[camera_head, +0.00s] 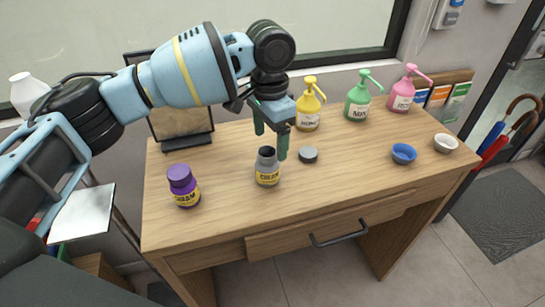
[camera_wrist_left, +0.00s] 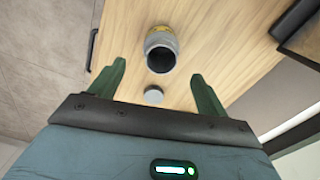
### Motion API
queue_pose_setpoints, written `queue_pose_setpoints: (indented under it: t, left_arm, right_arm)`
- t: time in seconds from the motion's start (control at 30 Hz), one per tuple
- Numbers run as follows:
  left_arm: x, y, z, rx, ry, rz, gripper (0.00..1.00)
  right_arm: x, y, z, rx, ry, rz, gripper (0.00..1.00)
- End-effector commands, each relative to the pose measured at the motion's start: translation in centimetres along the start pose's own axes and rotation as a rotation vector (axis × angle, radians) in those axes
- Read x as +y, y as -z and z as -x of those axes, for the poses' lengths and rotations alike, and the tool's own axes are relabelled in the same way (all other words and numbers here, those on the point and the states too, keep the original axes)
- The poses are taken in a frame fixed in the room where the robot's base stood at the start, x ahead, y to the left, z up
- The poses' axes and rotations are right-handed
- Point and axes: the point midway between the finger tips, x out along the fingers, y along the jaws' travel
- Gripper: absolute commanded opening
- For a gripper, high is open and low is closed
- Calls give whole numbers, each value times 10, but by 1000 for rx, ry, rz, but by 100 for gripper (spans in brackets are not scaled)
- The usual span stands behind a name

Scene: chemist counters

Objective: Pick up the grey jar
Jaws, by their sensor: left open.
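The grey jar (camera_head: 267,170) stands upright and uncapped on the wooden desk, with a yellow label. Its round grey lid (camera_head: 308,155) lies flat on the desk to its right. My left gripper (camera_head: 271,142) is open above and just behind the jar, its green fingers pointing down. In the left wrist view the jar (camera_wrist_left: 161,50) shows its dark open mouth, ahead of the fingertips of my left gripper (camera_wrist_left: 157,80) and roughly centred between them. The lid (camera_wrist_left: 154,95) also shows there, between the fingers. Nothing is held. My right gripper is not in view.
A purple jar (camera_head: 183,186) stands on the desk (camera_head: 230,220) at the left. Yellow (camera_head: 308,108), green (camera_head: 358,103) and pink (camera_head: 402,94) pump bottles line the back. A blue bowl (camera_head: 403,154) and a white bowl (camera_head: 446,143) sit at the right. The front middle is clear.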

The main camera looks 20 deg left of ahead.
Motion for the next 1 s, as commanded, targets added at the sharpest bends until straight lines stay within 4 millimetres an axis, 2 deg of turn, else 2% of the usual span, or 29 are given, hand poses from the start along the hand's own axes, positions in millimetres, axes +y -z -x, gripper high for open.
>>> queue_pose_setpoints:
  t: [0.17, 0.3, 0.4, 0.6, 0.9, 1.0]
  left_arm:
    - [0, 0, -3, 0, 0, 0, 76]
    - [0, 0, -16, -2, 0, 0, 76]
    - [0, 0, -25, -1, 0, 0, 76]
    - [-1, -1, -30, 0, 1, 0, 76]
    - [-5, -4, -70, -1, 0, 0, 76]
    - [-5, -4, -76, 1, 0, 0, 76]
  right_arm:
    - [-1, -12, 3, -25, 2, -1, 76]
    - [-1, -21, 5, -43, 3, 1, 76]
    - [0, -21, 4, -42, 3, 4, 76]
    - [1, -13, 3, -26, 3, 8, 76]
    - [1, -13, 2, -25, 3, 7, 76]
    - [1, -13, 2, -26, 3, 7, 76]
